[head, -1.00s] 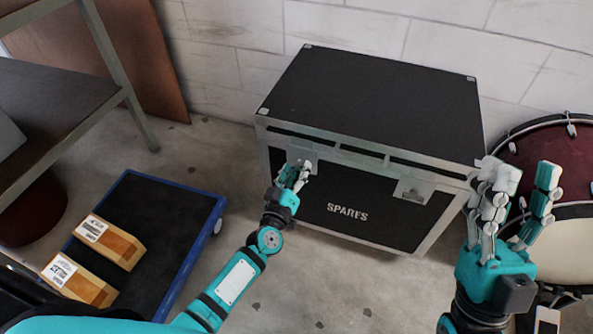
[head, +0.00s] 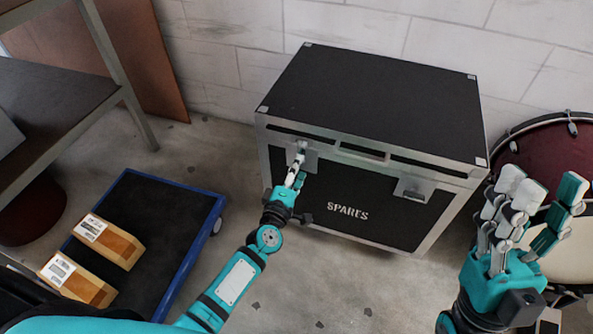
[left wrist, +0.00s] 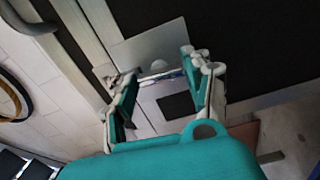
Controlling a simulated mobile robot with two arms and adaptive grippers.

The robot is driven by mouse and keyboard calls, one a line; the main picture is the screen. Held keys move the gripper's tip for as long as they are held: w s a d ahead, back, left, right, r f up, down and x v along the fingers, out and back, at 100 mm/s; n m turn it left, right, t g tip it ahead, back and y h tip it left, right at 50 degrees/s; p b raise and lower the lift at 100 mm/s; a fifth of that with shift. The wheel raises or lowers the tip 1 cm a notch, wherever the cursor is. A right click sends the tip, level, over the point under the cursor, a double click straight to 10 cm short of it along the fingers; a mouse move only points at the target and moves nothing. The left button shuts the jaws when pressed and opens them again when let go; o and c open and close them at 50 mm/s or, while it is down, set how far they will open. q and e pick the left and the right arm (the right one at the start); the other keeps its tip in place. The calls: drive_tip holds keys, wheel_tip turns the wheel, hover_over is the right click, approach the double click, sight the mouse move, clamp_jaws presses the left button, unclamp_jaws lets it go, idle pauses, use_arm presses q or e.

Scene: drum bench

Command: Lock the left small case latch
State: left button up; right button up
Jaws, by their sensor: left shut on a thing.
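The black flight case marked SPARES (head: 375,95) stands on the floor against the wall with its lid down. Its left latch (head: 311,164) is a metal plate on the front, partly covered by my left gripper (head: 297,160). In the left wrist view, the latch plate (left wrist: 148,48) lies just past the fingertips. My left gripper (left wrist: 160,78) is shut on the latch's small handle, with its fingers on either side. I cannot tell whether the latch is locked. The right latch (head: 413,190) is uncovered. My right gripper (head: 542,188) is open and empty, right of the case.
A blue-edged dolly (head: 165,225) with two cardboard boxes (head: 112,240) is left of the case. A red drum (head: 555,150) stands close on the right, behind my right gripper. A workbench (head: 60,105) is at the upper left. Floor in front of the case is clear.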

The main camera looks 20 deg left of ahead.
use_arm(q)
drive_tip(key=shift+n, duration=0.3)
drive_tip(key=shift+f, duration=0.1)
drive_tip(key=o, duration=1.2)
drive_tip(key=shift+s, duration=0.1)
drive_tip(key=s, duration=1.2)
drive_tip(key=shift+a, duration=0.25)
drive_tip(key=shift+w, duration=0.1)
